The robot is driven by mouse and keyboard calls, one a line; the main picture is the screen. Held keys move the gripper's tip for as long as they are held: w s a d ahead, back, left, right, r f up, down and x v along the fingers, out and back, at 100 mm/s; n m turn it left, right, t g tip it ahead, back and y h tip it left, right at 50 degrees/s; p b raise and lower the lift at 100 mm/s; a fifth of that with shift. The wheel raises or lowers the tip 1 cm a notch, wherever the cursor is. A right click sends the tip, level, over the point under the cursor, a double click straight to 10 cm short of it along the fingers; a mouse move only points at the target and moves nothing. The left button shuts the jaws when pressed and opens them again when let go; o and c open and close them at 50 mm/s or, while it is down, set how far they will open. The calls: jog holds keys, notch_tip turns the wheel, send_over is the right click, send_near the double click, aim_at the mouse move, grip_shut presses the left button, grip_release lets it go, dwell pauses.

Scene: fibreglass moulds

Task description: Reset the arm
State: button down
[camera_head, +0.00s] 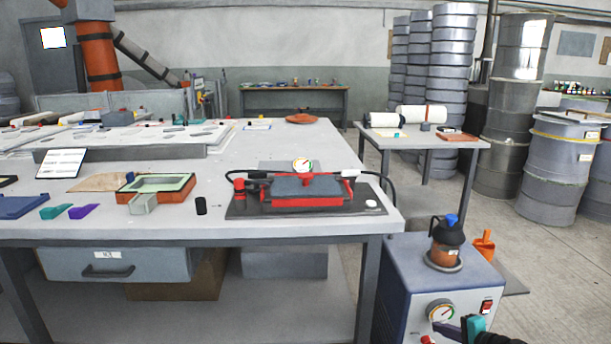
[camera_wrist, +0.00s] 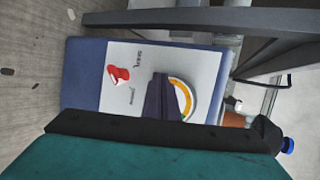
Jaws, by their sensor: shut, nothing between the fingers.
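My gripper (camera_head: 450,328), with teal and purple parts, is at the lower right in the head view, in front of the blue-grey pump unit (camera_head: 400,270). It is shut and empty. In the wrist view a purple finger (camera_wrist: 158,100) stands in front of the pump's round gauge (camera_wrist: 182,95) and hides part of it. A teal part of my gripper fills the bottom of that view. I cannot tell whether the finger touches the panel. A red handle (camera_wrist: 118,75) is on the same panel, apart from the finger.
A dark jar with a blue top (camera_head: 447,240) stands on the pump unit. The workbench (camera_head: 290,222) beside it holds a red mould under hoses (camera_head: 305,192), a green-lined mould (camera_head: 155,188) and small blocks. Metal drums (camera_head: 560,165) stand at right. The floor (camera_head: 560,270) at right is mostly clear.

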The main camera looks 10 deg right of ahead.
jog(key=w+a+f+n+g+y+p, duration=0.1)
jog(key=a+f+n+g+y+p, duration=0.15)
jog(key=a, duration=0.75)
jog(key=s+a+f+n+g+p, duration=0.2)
jog(key=s+a+p, duration=0.2)
jog(key=a, duration=0.4)
jog(key=s+a+f+n+g+p, duration=0.1)
jog(key=s+a+f+g+p, duration=0.15)
jog(key=a, duration=0.55)
jog(key=s+a+f+n+g+p, duration=0.2)
jog(key=s+a+p, duration=0.3)
jog(key=a, duration=0.4)
jog(key=s+a+f+n+g+h+p, duration=0.1)
jog(key=s+a+n+g+p, duration=0.15)
jog(key=s, duration=0.55)
jog(key=s+a+f+n+g+h+p, duration=0.1)
jog(key=s+a+f+n+g+p, duration=0.2)
jog(key=s, duration=0.5)
jog(key=s+d+n+g+h, duration=0.2)
jog(key=s+d+h, duration=0.2)
jog(key=s+d, duration=0.3)
jog(key=shift+s+d+r+n+g+p, duration=0.2)
jog(key=shift+s+n+g+p, duration=0.15)
jog(key=shift+s+n+p, duration=0.1)
